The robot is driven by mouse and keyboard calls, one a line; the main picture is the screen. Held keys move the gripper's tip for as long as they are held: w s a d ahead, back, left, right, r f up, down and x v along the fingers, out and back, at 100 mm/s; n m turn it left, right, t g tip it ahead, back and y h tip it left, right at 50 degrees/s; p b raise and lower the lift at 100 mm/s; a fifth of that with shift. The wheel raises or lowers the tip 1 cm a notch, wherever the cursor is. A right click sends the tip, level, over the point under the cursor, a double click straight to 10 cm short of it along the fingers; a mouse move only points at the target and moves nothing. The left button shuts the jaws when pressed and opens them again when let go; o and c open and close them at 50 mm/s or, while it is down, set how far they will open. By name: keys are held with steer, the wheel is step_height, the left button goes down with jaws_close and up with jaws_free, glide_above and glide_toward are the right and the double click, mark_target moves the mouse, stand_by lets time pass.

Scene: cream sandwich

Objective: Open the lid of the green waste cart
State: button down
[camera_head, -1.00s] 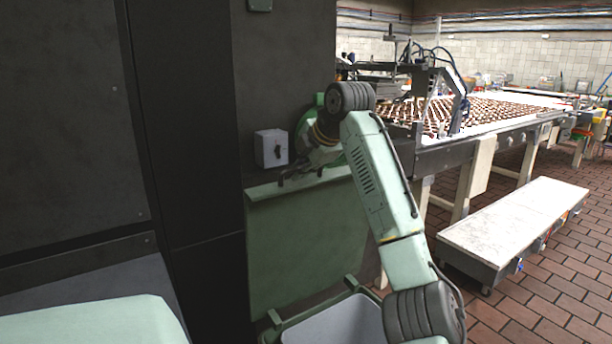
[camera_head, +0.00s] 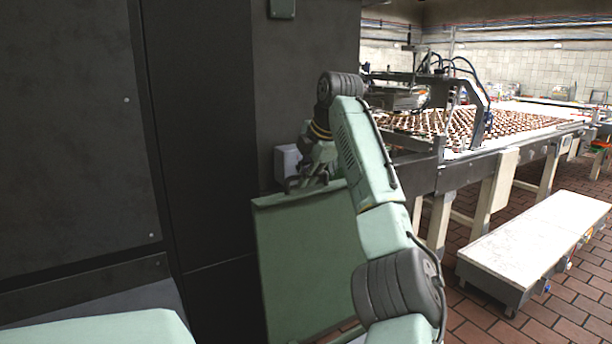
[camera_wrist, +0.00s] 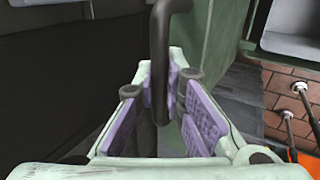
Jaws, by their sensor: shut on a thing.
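The green lid (camera_head: 305,260) of the waste cart stands raised, nearly upright, in front of the dark cabinet. It also shows in the wrist view as a green panel (camera_wrist: 228,35). My gripper (camera_head: 303,182) is at the lid's top edge. In the wrist view, my gripper (camera_wrist: 163,108) has its purple pads around a dark bar (camera_wrist: 159,60), apparently the lid's handle, and is shut on it. The grey open container at the upper right of the wrist view (camera_wrist: 292,42) looks like the cart's body. The cart's body is out of the head view, below the frame.
The dark cabinet wall (camera_head: 205,150) stands close on the left, with a small grey box (camera_head: 287,160) behind my gripper. A conveyor table (camera_head: 480,165) runs at the right. A low white bench (camera_head: 540,240) stands on the brick floor (camera_head: 575,290).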

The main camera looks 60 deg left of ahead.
steer(key=shift+w+f, duration=0.1)
steer(key=shift+f, duration=0.1)
steer(key=c, duration=1.9)
jaws_free()
steer(key=v, duration=1.2)
